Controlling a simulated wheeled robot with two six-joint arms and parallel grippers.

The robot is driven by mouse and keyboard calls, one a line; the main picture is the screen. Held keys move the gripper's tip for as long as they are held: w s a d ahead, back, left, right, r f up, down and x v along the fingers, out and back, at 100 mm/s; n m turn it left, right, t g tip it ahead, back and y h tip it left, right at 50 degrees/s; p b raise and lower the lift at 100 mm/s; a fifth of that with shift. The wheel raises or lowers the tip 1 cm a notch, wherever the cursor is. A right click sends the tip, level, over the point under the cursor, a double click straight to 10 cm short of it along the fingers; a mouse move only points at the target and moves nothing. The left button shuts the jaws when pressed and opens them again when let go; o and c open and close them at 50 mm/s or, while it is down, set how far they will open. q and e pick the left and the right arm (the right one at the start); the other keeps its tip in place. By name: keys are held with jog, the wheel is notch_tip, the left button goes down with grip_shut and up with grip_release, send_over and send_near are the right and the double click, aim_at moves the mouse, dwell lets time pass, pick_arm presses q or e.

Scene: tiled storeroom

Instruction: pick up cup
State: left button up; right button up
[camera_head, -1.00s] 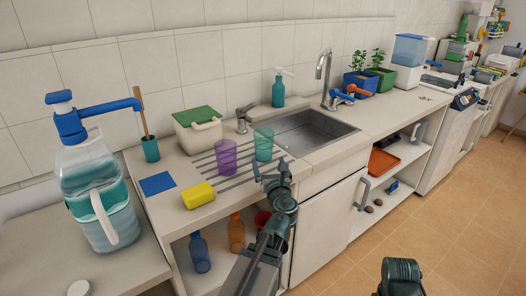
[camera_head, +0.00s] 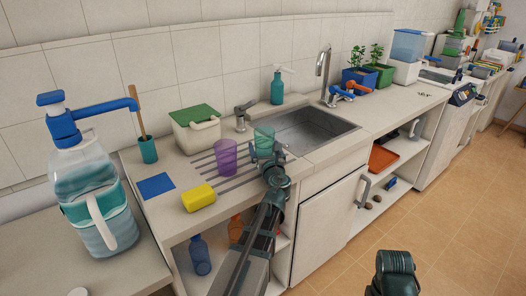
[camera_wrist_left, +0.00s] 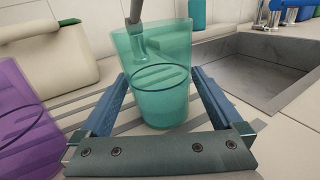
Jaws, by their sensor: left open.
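A translucent teal cup (camera_head: 264,141) stands upright on the ribbed drainboard left of the sink. A translucent purple cup (camera_head: 226,157) stands just left of it. My left gripper (camera_head: 266,158) is open at the near side of the teal cup. In the left wrist view the teal cup (camera_wrist_left: 155,75) shows between the two blue fingers, which reach along both sides of its lower part; contact cannot be told. The purple cup (camera_wrist_left: 22,120) is at the left edge there, outside the fingers. My right gripper is not clearly visible.
The metal sink (camera_head: 310,135) lies right of the teal cup. A yellow sponge (camera_head: 198,197), a blue cloth (camera_head: 156,185) and a green-lidded container (camera_head: 195,128) are to the left. A soap bottle (camera_head: 277,88) and faucet (camera_head: 322,75) stand behind.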

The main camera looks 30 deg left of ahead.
pick_arm(q)
jog(key=x, duration=0.3)
jog(key=shift+w+a, duration=0.3)
jog(key=shift+d, duration=0.1)
jog(key=shift+c, duration=0.6)
jog(key=c, duration=1.2)
